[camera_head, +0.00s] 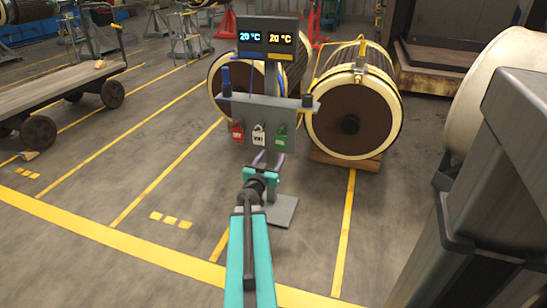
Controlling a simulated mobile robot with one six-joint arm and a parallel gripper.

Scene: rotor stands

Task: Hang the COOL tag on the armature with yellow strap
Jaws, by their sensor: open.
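Three tags hang in a row on a grey stand (268,103): a red tag (237,131), a whitish tag (259,134) and a green tag (281,135). Their lettering is too small to tell surely which says COOL. The armature with the yellow strap (344,119) lies right of the stand, its round brown end facing me; the yellow strap (361,68) is on its top. My gripper (269,159) is open and appears empty. It is just below the whitish and green tags in the picture, in front of the stand.
A second armature (220,84) is partly hidden behind the stand, with a blue strap or fitting. Two displays (265,39) on the stand both read 20 °C. A wheeled cart (60,88) stands at the left. A large pale drum is at the right.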

